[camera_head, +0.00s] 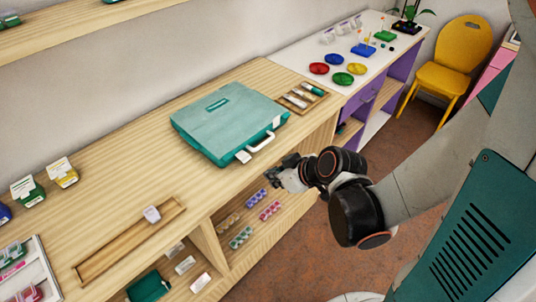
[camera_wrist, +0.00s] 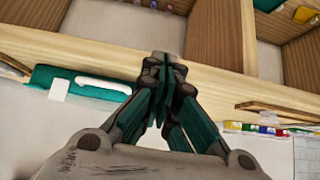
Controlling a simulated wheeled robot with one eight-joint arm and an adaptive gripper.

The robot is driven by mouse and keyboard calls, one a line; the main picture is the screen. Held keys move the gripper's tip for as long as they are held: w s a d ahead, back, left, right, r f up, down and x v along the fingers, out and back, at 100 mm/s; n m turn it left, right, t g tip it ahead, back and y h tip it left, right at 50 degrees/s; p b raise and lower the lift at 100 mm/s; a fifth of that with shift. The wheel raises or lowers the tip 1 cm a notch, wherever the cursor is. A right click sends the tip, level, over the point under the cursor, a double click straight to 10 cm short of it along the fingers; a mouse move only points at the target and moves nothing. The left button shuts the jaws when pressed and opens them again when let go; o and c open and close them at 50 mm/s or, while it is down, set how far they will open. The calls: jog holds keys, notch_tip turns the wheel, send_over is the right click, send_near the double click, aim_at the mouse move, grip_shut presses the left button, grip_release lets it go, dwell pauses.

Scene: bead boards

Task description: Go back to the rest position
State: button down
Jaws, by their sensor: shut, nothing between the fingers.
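My gripper (camera_head: 283,167) is in front of the wooden counter edge, just right of and below a closed teal case (camera_head: 222,118) with a white handle. The gripper is apart from the case. In the wrist view my gripper (camera_wrist: 164,62) has its fingertips together with nothing between them. The case's teal side and white handle (camera_wrist: 103,84) show at the left of that view.
The wooden counter (camera_head: 140,170) carries a long tray (camera_head: 110,255) with a small pale block, and a small tray (camera_head: 302,97) behind the case. Shelves below hold bead strips (camera_head: 241,238). A white table (camera_head: 310,50) with coloured dishes and a yellow chair (camera_head: 455,65) stand farther back.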

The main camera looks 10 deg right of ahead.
jog(key=shift+r, duration=0.15)
jog(key=s+d+r+m+h, duration=0.2)
jog(key=s+d+r+m, duration=0.1)
jog(key=r, duration=0.4)
jog(key=s+d+r+m+h, duration=0.2)
jog(key=s+d+r+m, duration=0.1)
jog(key=r, duration=0.5)
jog(key=shift+s+d+r+m+h, duration=0.2)
jog(key=shift+s+d+m+h, duration=0.15)
jog(key=shift+s+d, duration=0.7)
jog(key=shift+a, duration=0.2)
dwell(0.8)
